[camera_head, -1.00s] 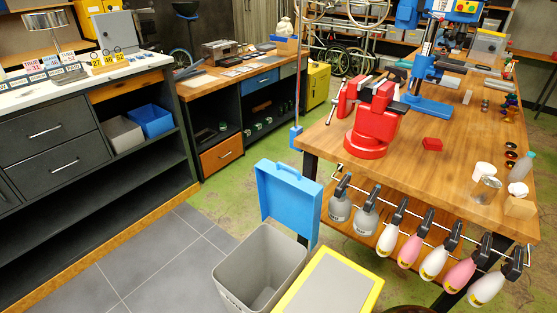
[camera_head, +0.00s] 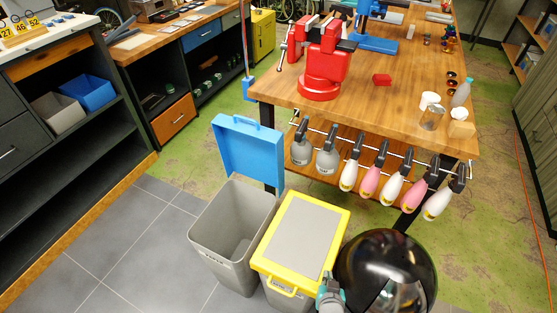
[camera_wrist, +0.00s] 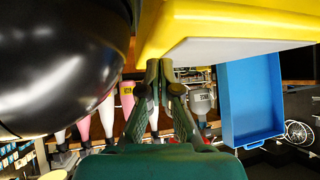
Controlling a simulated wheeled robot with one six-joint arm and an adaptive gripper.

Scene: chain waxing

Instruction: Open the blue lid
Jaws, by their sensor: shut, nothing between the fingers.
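The blue lid (camera_head: 249,148) stands open and upright at the back edge of the tall grey bin (camera_head: 220,250), whose mouth is uncovered. In the wrist view the blue lid (camera_wrist: 251,98) is at the right, apart from my fingers. My gripper (camera_wrist: 159,68) is shut and empty, with its fingertips close to the yellow lid's edge; contact cannot be told. In the head view part of my gripper (camera_head: 329,291) shows at the bottom, by the front right corner of the yellow-rimmed lid; its fingertips are not clear there.
A second bin has a closed yellow-rimmed lid (camera_head: 303,236) with a yellow front handle. A shiny black dome (camera_head: 385,268) stands to its right. Behind is the wooden workbench (camera_head: 365,105) with a red vise (camera_head: 323,62) and hanging bottles. Grey floor tiles (camera_head: 130,245) left of the bins are clear.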

